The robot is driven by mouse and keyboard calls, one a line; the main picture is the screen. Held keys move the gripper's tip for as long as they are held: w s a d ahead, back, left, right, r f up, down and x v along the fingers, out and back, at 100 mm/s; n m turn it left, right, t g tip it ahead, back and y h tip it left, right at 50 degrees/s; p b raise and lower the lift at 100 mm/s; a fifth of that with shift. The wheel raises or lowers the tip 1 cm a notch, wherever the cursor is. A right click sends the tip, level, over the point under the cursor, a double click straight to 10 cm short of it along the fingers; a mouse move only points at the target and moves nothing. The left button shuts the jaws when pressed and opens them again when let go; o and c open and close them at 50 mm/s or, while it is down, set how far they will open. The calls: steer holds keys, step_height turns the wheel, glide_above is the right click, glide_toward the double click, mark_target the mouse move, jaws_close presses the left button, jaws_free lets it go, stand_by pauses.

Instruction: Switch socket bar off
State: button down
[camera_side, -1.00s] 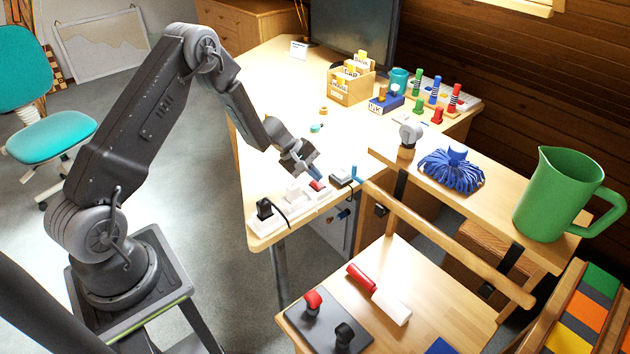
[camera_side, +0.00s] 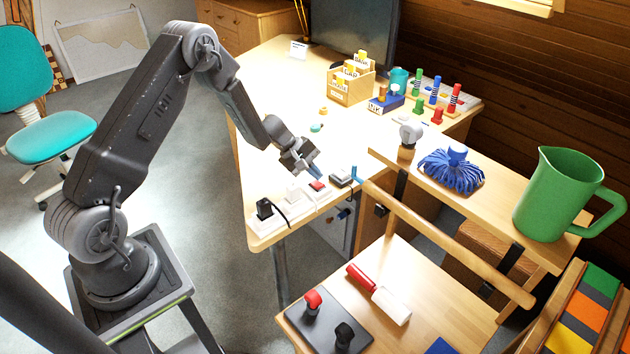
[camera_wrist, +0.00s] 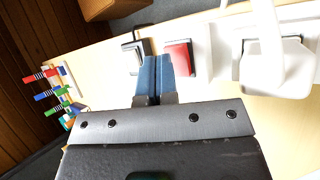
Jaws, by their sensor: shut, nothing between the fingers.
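The white socket bar (camera_side: 257,222) lies along the near edge of the desk, with a black plug and a white plug (camera_side: 293,190) in it. Its red switch (camera_side: 317,186) is at the end nearest my gripper. I cannot tell whether the fingertips touch the bar or how the switch is tilted.
A small grey-and-black device (camera_side: 341,177) lies just right of the switch. The black plug (camera_side: 265,208) has a cable across the bar. A shelf with a blue brush (camera_side: 455,170) and green jug (camera_side: 560,195) stands to the right.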

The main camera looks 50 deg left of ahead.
steer(key=shift+r, duration=0.3)
steer(key=shift+d+r, duration=0.2)
steer(key=shift+r, duration=1)
steer(key=shift+d+r, duration=0.2)
steer(key=shift+r, duration=1)
step_height(320, 180, up, 9)
steer(key=m, duration=0.4)
glide_above(317, 185)
steer(key=s+d, duration=0.3)
steer(key=d, duration=0.2)
steer(key=s+d+r+m+g, duration=0.1)
steer(key=s+d+r+m, duration=0.35)
steer(key=s+r, duration=0.35)
steer(key=s+d+r+m+y, duration=0.1)
steer(key=s+r+m+y, duration=0.2)
steer(key=s, duration=0.6)
steer(key=s+d+r+m+t+y, duration=0.1)
steer(key=s+r+m+y, duration=0.2)
steer(key=s, duration=0.7)
steer(key=shift+d+r+m, duration=0.25)
steer(key=shift+r+m, duration=0.4)
steer(key=shift+r, duration=0.1)
